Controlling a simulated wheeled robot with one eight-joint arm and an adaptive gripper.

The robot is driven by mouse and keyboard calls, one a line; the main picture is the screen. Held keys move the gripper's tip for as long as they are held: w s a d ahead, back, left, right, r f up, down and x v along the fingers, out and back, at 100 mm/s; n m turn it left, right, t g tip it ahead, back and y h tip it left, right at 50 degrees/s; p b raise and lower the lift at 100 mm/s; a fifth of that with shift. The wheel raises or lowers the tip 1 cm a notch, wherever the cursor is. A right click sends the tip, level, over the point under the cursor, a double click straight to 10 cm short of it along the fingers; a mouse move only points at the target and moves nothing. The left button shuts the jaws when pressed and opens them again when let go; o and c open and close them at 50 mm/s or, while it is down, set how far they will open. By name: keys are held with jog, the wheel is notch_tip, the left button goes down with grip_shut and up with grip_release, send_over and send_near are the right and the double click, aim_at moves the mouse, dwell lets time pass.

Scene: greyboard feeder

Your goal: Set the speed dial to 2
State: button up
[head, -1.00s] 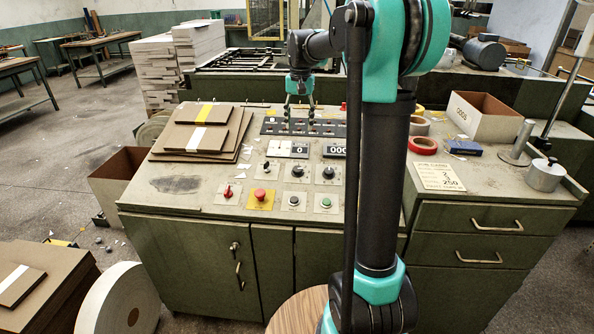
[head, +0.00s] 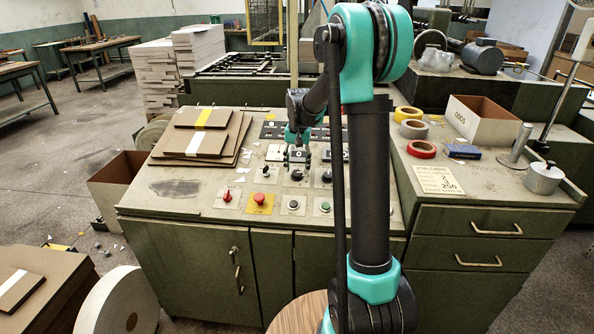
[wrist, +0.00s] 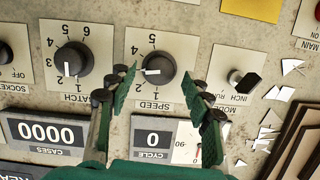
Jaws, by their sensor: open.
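The speed dial (wrist: 158,68) is a round black knob on a pale plate, upside down in the wrist view. Its white mark points to the picture's left; I see 5 and 4 above, but the left finger hides part of the scale. Contact cannot be told.
The batch dial (wrist: 72,60) is left of the speed dial in the wrist view, and the mode switch (wrist: 242,82) is right. Counter displays (wrist: 46,134) lie below. Board sheets (head: 200,142), a red button (head: 259,198) and tape rolls (head: 421,149) are on the console.

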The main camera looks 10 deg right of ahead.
jog(key=shift+f, duration=0.9)
jog(key=shift+c, duration=0.2)
jog(key=c, duration=1.1)
jog(key=n+h, duration=0.1)
jog(key=n, duration=0.3)
jog(key=shift+a, duration=0.15)
jog(key=shift+n+h, duration=0.4)
jog(key=shift+n, duration=1.4)
